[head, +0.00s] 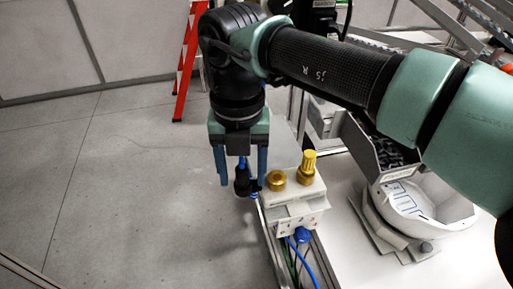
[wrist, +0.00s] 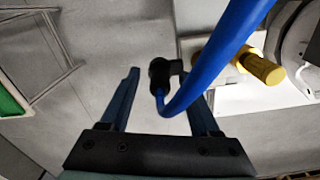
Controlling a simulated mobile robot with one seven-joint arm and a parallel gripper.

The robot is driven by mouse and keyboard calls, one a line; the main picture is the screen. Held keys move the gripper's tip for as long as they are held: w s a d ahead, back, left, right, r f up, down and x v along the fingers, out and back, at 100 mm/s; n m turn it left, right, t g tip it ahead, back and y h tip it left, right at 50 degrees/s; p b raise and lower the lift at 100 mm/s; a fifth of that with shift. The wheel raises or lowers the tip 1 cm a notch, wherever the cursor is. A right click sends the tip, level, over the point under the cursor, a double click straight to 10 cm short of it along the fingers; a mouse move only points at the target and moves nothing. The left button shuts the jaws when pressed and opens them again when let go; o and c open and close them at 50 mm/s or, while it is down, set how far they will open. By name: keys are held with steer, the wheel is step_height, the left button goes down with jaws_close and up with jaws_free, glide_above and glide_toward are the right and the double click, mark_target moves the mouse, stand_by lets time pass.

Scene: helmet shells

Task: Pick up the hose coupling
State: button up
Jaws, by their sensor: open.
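The hose coupling appears to be the black elbow fitting (head: 242,177) at the left side of a pale block; a blue hose joins it in the wrist view (wrist: 159,72). My gripper (head: 243,184) points down with its two blue fingers apart, one on each side of the black fitting. In the wrist view, the fitting shows between the open fingers (wrist: 162,80), toward their tips. I cannot tell whether either finger touches it. The blue hose curves close in front of the right finger and hides part of it.
The pale block (head: 292,200) carries two brass fittings, a short one (head: 276,180) and a taller one (head: 307,168), right of my gripper. A white helmet shell (head: 432,205) stands at right. A red ladder (head: 186,62) stands behind. Floor at left is clear.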

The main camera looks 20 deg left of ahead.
jaws_close()
steer(key=shift+r, duration=0.1)
stand_by(0.4)
